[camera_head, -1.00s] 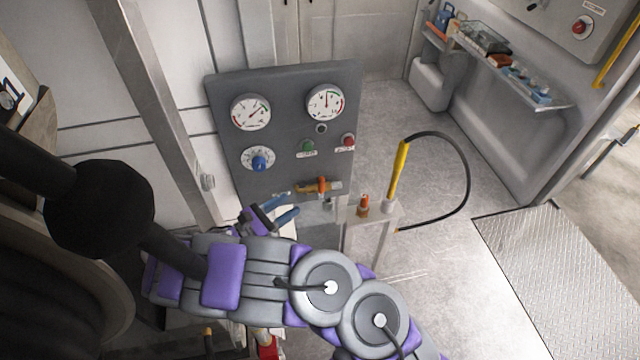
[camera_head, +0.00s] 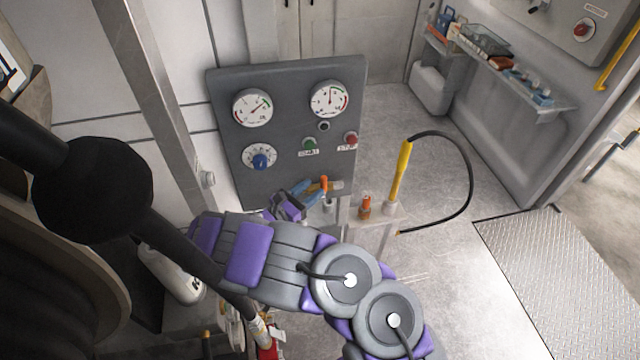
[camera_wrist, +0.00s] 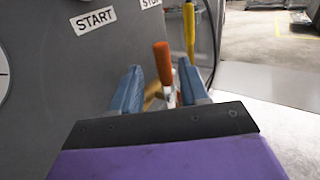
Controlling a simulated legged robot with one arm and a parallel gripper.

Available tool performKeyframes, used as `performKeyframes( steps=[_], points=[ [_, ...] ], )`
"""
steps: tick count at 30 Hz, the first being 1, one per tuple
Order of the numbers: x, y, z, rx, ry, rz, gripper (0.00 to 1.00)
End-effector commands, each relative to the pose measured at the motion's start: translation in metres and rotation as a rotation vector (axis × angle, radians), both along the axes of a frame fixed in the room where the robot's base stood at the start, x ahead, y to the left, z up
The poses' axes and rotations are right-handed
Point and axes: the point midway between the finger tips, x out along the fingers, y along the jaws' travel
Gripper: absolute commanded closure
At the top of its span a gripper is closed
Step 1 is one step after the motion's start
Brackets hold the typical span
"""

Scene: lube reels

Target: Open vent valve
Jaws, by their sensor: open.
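The vent valve has an orange handle (camera_head: 324,184) on a brass fitting (camera_head: 335,186) at the lower right of the grey panel. In the wrist view the orange handle (camera_wrist: 162,62) stands upright between my two blue fingertips, with the brass body (camera_wrist: 153,92) partly hidden behind the fingers. My gripper (camera_head: 311,190) is open, its fingers at the valve in the head view. In the wrist view my gripper (camera_wrist: 158,82) has a finger on each side of the handle, with gaps showing. Whether a finger touches the valve I cannot tell.
The grey panel (camera_head: 290,130) carries two gauges, a blue knob (camera_head: 261,161), a green button (camera_head: 310,143) and a red button (camera_head: 351,138). Right of the valve, a small stand (camera_head: 375,216) holds an orange-brown fitting (camera_head: 365,208) and a yellow-handled hose (camera_head: 400,170). Floor beyond is clear.

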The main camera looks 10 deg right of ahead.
Motion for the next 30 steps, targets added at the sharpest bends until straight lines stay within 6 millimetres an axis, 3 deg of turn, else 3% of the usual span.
performKeyframes(
  steps=[6, 21, 30],
  points=[
    [0.019, -0.029, 0.0, -0.003, -0.003, -0.005, 0.55],
    [0.028, -0.039, 0.001, -0.004, -0.003, 0.0, 0.55],
    [0.028, -0.041, 0.001, -0.003, -0.002, 0.0, 0.83]
  ],
)
